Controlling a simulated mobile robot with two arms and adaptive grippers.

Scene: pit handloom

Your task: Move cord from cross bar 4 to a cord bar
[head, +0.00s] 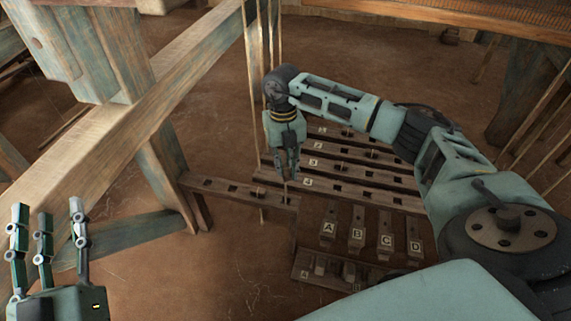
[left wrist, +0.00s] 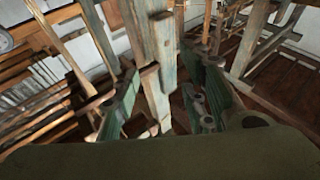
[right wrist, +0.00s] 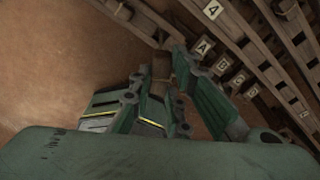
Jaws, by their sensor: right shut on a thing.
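Cross bar 4 (head: 365,196) is a dark slotted wooden bar with a "4" tile near its left end, nearest of several numbered bars. My right gripper (head: 288,178) points down at the left end of this bar, left of the "4" tile. A slotted bar (head: 240,191) runs left from there. My left gripper (head: 48,222) is open and empty at the lower left.
Treadles marked A, B (head: 357,230), C and D lie in front of cross bar 4. A low block rack (head: 325,268) is nearer. A wooden loom frame (head: 150,110) fills the left.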

